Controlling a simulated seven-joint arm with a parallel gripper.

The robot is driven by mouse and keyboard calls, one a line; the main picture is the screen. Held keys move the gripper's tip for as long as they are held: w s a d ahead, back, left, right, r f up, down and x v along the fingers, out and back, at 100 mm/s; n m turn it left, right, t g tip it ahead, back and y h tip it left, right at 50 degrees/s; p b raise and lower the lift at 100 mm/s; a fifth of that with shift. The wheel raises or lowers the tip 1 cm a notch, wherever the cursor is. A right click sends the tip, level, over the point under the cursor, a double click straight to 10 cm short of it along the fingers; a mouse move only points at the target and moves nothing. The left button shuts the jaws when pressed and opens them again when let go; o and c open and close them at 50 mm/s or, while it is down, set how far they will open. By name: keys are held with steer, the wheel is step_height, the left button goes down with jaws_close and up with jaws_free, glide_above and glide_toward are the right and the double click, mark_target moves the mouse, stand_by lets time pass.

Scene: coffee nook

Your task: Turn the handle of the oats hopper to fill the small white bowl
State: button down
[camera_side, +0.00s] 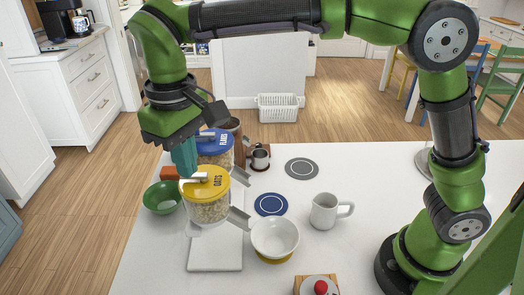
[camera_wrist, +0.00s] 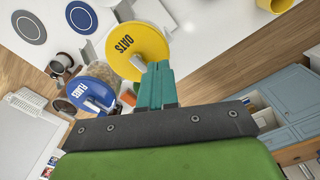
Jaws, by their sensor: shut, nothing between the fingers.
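The oats hopper (camera_side: 209,207) is a clear jar of oats with a yellow lid marked OATS and a grey spout (camera_side: 239,218). Its lid also shows in the wrist view (camera_wrist: 137,42). A pale handle (camera_side: 195,178) lies on the lid's left side and is partly hidden by my fingers. My gripper (camera_side: 187,172) points down with its teal fingers shut and empty, right beside this handle. In the wrist view its fingertips (camera_wrist: 158,66) overlap the lid's edge; I cannot tell whether they touch. The small white bowl (camera_side: 275,234) stands on a yellow disc, right of the spout, and looks empty.
A blue-lidded FLAKES hopper (camera_side: 214,143) stands close behind the oats hopper. A green bowl (camera_side: 162,197) is at its left. A white mug (camera_side: 328,211), a blue disc (camera_side: 271,205) and a grey disc (camera_side: 301,169) lie to the right. The table's right side is mostly clear.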

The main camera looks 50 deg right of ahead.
mark_target(193, 192)
steer(key=shift+f, duration=0.1)
steer(key=shift+f, duration=1.65)
